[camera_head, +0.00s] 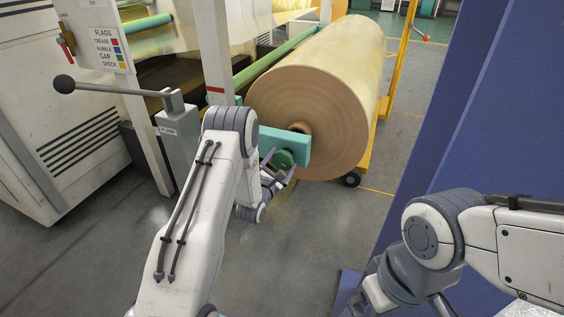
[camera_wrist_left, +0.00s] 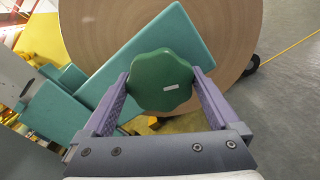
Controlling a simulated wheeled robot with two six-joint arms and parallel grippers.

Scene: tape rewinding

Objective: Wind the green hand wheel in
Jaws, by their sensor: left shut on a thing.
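The green hand wheel (camera_head: 284,160) sits on the end of a teal arm (camera_head: 262,139) in front of the large tan roll (camera_head: 310,105). In the left wrist view the wheel (camera_wrist_left: 160,80) is a scalloped green knob with a small pale mark. My left gripper (camera_head: 280,170) is shut on the wheel, with one purple finger on each side of it; the fingers also show in the left wrist view (camera_wrist_left: 160,95). Part of the wheel is hidden by the fingers in the head view. My right arm shows at the right edge, but its gripper is not visible.
A lever with a black ball knob (camera_head: 64,84) stands on a grey post (camera_head: 180,140) to the left. A FLAGS sign (camera_head: 107,47) hangs above it. A yellow wheeled frame (camera_head: 400,60) stands beside the roll. A blue panel (camera_head: 470,110) rises at right. Grey floor lies open below.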

